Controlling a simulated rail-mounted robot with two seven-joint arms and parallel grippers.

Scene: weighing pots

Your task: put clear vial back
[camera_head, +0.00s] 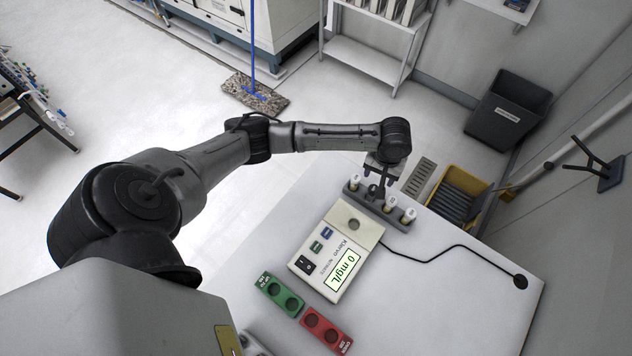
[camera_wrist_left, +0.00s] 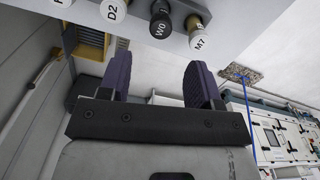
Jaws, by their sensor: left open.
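A grey rack (camera_head: 399,223) near the table's back edge holds a row of vials. The vial marked W0 (camera_head: 374,192) has a black cap and appears to be the clear one. It stands in the rack between white-capped vials, and its cap also shows at the top of the left wrist view (camera_wrist_left: 160,24). My left gripper (camera_head: 379,178) is open and empty just behind the rack. In the left wrist view its two fingers (camera_wrist_left: 160,78) are apart, with W0 beyond them and not gripped. The meter (camera_head: 322,250) reads 0 mg/L, and its round well looks empty. My right gripper is not in view.
Green (camera_head: 280,297) and red (camera_head: 326,331) trays with empty round wells lie before the meter. A black cable runs from the meter to a table grommet (camera_head: 520,281). A yellow crate (camera_head: 482,184) stands beyond the back edge. The table's right part is clear.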

